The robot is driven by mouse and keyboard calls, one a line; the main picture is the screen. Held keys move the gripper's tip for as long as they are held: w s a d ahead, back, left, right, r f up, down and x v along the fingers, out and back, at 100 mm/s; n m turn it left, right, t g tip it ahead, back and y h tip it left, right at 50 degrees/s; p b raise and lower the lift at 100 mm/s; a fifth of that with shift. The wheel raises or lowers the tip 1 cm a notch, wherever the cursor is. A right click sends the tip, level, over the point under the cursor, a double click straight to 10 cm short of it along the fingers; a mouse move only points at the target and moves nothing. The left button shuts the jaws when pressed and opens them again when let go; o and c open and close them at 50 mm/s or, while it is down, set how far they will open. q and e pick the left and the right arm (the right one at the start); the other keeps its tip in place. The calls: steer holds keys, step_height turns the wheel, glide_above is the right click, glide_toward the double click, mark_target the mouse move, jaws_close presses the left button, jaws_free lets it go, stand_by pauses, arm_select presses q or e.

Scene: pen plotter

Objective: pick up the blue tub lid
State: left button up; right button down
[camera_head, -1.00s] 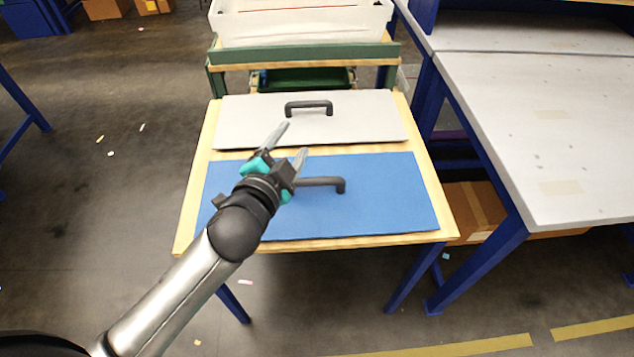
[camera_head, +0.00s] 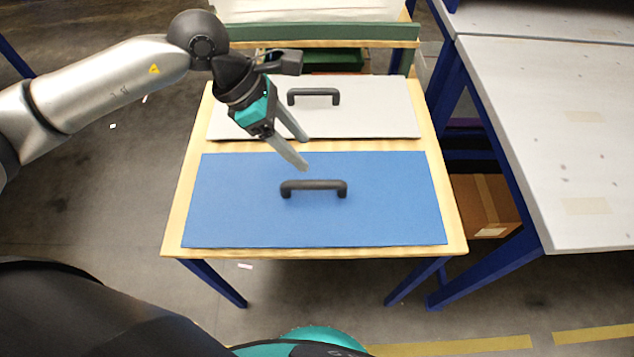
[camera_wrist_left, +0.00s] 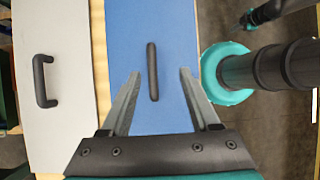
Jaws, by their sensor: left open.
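The blue tub lid (camera_head: 240,215) is a flat blue panel lying on the front part of a wooden table. Its dark bar handle (camera_head: 314,186) stands up at its middle. My left gripper (camera_head: 304,153) is open and empty above the lid's back edge, pointing down, just behind the handle. In the left wrist view the lid (camera_wrist_left: 185,40) lies below the fingers. The handle (camera_wrist_left: 152,70) shows between the two spread fingertips (camera_wrist_left: 158,74), apart from both. My right gripper cannot be made out in these views.
A light grey lid (camera_head: 385,110) with its own dark handle (camera_head: 313,93) lies behind the blue one on the wooden table (camera_head: 455,215). A grey-topped workbench (camera_head: 560,130) stands to the right. A green-edged stand (camera_head: 370,32) is at the back.

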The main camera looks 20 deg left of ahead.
arm_select(q)
steer(key=a+y, duration=0.1)
steer(key=a, duration=0.2)
steer(key=b, duration=0.2)
glide_toward(312, 182)
steer(key=x, duration=0.5)
steer(key=shift+d, duration=0.3)
steer(key=shift+d+f, duration=0.15)
steer(key=shift+f, duration=0.25)
steer(key=x, duration=0.1)
steer(key=b+x, duration=0.1)
steer(key=x, duration=0.3)
steer(key=shift+a+b, duration=0.3)
steer(key=shift+b, duration=0.05)
arm_select(e)
steer(key=shift+t, duration=0.4)
steer(key=w+d+f, duration=0.1)
steer(key=w, duration=0.1)
steer(key=w+d+f, duration=0.1)
steer(key=w+f, duration=0.1)
steer(key=shift+d, duration=0.2)
arm_select(q)
steer(key=shift+c, duration=0.3)
steer(key=c, duration=0.7)
jaws_close()
arm_select(e)
steer(key=shift+s+d, duration=0.1)
steer(key=shift+s, duration=0.2)
